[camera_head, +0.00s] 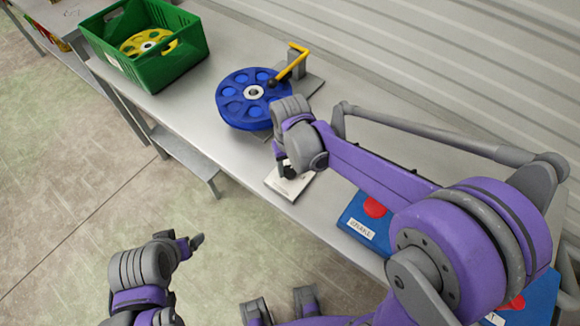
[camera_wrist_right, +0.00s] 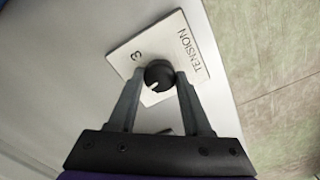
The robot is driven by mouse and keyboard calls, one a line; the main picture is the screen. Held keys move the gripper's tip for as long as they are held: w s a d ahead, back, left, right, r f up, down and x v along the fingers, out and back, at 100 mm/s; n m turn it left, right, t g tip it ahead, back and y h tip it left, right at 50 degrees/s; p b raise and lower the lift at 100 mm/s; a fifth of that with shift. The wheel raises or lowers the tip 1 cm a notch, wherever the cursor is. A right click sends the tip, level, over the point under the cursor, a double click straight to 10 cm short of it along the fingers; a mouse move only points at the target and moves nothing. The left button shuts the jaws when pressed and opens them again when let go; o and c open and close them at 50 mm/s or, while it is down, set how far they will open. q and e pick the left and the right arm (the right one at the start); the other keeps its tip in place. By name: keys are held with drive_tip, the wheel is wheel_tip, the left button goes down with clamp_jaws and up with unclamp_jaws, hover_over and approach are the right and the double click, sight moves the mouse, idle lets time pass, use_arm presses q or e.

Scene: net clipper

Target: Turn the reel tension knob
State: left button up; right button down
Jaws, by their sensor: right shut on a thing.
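The tension knob (camera_wrist_right: 158,73) is round and black with a small white notch. It sits on a white plate (camera_wrist_right: 187,42) marked "TENSION", with a "3" beside the knob. My right gripper (camera_wrist_right: 159,79) is shut on the knob, one finger on each side. In the head view the plate (camera_head: 278,183) lies near the bench's front edge, under my right gripper (camera_head: 288,170), which mostly hides the knob. My left gripper (camera_head: 194,241) is low over the floor, away from the bench, and its fingers are not clear enough to tell open from shut.
A blue reel (camera_head: 235,100) with a yellow crank (camera_head: 293,62) stands on the bench (camera_head: 190,112) behind the plate. A green crate (camera_head: 150,70) holds a yellow reel (camera_head: 148,43). A blue box (camera_head: 357,222) with a red button, labelled "BRAKE", is to the right.

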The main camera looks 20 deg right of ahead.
sight(290, 170)
idle(0.3)
drive_tip(key=shift+c, duration=1.7)
unclamp_jaws()
wheel_tip(290, 170, up, 11)
drive_tip(key=p, duration=0.1)
drive_tip(key=shift+f, duration=0.1)
drive_tip(key=s+d+f+t, duration=0.2)
drive_tip(key=s+d, duration=0.1)
drive_tip(key=s, duration=0.4)
drive_tip(key=s+d+f+t, duration=0.2)
drive_tip(key=s+d+t, duration=0.1)
drive_tip(key=s, duration=0.4)
drive_tip(key=shift+s+d+f+m, duration=0.15)
drive_tip(key=shift+d+f+m, duration=0.15)
drive_tip(key=shift+f, duration=0.1)
